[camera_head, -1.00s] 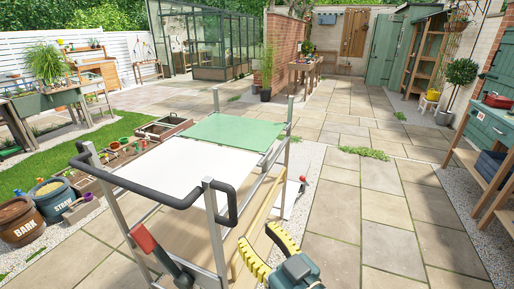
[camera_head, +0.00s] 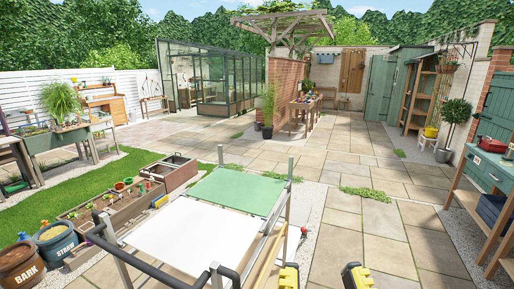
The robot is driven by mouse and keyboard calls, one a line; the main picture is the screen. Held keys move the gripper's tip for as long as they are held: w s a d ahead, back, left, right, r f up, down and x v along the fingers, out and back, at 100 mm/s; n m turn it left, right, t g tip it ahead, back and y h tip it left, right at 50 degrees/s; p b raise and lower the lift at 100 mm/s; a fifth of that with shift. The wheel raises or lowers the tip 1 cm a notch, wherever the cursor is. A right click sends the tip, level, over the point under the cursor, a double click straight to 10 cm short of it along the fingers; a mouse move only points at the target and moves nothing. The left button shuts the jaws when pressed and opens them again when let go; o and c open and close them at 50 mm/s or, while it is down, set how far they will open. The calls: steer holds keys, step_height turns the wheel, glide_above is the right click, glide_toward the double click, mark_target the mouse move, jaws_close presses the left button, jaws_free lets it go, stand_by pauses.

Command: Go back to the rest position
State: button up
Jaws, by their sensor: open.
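My gripper (camera_head: 322,276) is at the bottom edge of the head camera view, right of centre. Its two yellow fingers stand apart, with only paving between them. It is open and holds nothing. The rest of my gripper and arm is cut off below the picture. A metal-framed trolley (camera_head: 190,238) with a white top panel and a green panel (camera_head: 237,190) is just left of my gripper. I see no contact between them.
Bark (camera_head: 20,270) and straw (camera_head: 55,243) tubs stand at the lower left, near wooden planters (camera_head: 125,205). A workbench with green drawers (camera_head: 490,175) stands at the right. Open paving (camera_head: 345,240) lies between trolley and workbench. A greenhouse (camera_head: 210,75) is behind.

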step_height(320, 180, up, 29)
steer(key=p, duration=2.6)
